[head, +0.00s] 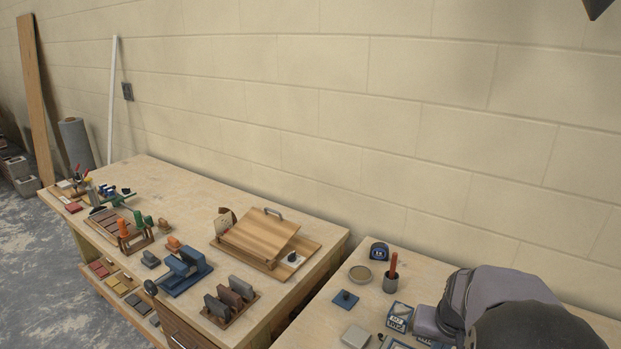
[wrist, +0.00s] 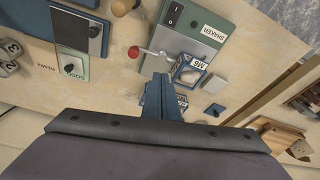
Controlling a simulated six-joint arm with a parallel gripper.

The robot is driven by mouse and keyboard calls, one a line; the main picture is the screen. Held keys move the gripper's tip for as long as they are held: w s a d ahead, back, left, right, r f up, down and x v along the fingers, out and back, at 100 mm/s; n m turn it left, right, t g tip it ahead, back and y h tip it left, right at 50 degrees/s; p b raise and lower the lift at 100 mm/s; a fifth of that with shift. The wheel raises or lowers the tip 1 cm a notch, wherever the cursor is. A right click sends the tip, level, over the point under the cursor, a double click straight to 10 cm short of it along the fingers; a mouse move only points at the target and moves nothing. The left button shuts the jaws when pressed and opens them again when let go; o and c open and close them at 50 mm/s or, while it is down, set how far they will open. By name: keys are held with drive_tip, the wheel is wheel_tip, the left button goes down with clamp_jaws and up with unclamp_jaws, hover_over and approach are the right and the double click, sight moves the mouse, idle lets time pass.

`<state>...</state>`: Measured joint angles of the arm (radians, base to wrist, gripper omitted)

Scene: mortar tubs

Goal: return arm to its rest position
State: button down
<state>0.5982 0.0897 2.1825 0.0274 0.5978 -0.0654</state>
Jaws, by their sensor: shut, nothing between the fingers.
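My arm shows at the lower right of the head view, over the right-hand bench (head: 315,325); its fingers cannot be made out there. In the wrist view my gripper (wrist: 162,88) shows as two blue fingers, closed together with nothing between them. They point at the bench top. A small blue-framed tub labelled M6 (wrist: 190,68) appears just beyond and right of the fingertips. A second labelled item is partly hidden behind the fingers. A blue labelled tub (head: 399,316) also shows beside my arm in the head view.
In the wrist view, a SHAKER panel (wrist: 208,36) and a red-knobbed lever (wrist: 134,52) lie near the fingers. In the head view, a tape measure (head: 379,251), a dish (head: 361,273) and a red-handled tool in a cup (head: 391,284) stand near the wall. A gap separates the two benches.

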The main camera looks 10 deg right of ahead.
drive_tip(key=s+a+f+n+g+y, duration=0.1)
drive_tip(key=s+a+f+n, duration=0.3)
drive_tip(key=a, duration=0.7)
drive_tip(key=s+a+n+g+y, duration=0.1)
drive_tip(key=s+a+n+g, duration=0.1)
drive_tip(key=s+a, duration=0.6)
wheel_tip(320, 180, down, 38)
drive_tip(key=w+a+b, duration=0.2)
drive_tip(key=b, duration=3.6)
drive_tip(key=shift+a+f, duration=0.15)
